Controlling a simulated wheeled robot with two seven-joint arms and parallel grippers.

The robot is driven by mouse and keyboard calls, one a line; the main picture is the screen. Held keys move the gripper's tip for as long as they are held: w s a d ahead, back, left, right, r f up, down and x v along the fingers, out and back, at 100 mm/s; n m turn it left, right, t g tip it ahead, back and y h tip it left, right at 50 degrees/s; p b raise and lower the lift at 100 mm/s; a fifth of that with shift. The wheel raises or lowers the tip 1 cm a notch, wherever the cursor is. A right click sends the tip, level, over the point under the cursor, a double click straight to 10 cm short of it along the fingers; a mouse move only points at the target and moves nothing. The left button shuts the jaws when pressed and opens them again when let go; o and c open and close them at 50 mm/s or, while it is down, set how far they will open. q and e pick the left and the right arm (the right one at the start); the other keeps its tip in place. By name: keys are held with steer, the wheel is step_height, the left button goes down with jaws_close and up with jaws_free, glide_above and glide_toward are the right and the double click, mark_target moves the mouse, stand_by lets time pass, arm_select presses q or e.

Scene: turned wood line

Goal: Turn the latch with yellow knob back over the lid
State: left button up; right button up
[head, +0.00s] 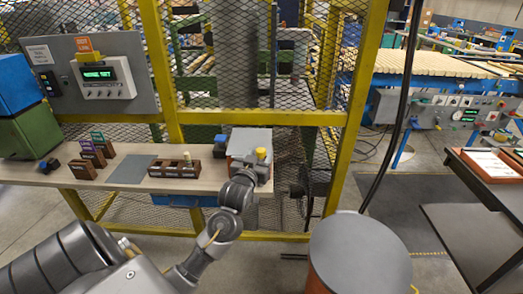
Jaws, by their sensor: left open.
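A box with a grey lid (249,138) stands at the right end of the narrow wooden bench. A yellow knob (261,154) shows at the lid's near right side; the latch arm under it is too small to make out. My left gripper (247,172) is just in front of the box, below the knob, and hides part of the box's front. It is open, and its fingertips are hard to see. I cannot tell whether it touches the latch. My right gripper is not in view.
The bench (130,178) also holds a dark wooden block with holes (175,169), a grey mat (131,169), small card holders (92,158) and a blue-topped item (221,146). A yellow-framed mesh fence (250,117) stands behind. A round grey-topped drum (358,250) is at lower right.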

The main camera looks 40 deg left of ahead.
arm_select(q)
steer(key=shift+x, duration=1.1)
steer(key=c, duration=1)
steer(key=shift+o, duration=0.2)
steer(key=shift+m+h, duration=0.3)
steer(key=shift+a+r+m+t+h+p, duration=0.1)
steer(key=shift+m+t+h+p, duration=0.4)
steer(key=shift+h, duration=0.4)
steer(key=m+h+p, duration=0.1)
steer(key=m+h, duration=0.1)
steer(key=h, duration=0.1)
steer(key=shift+m+h+p, duration=0.5)
steer(key=shift+m+h, duration=0.5)
steer(key=shift+h, duration=0.9)
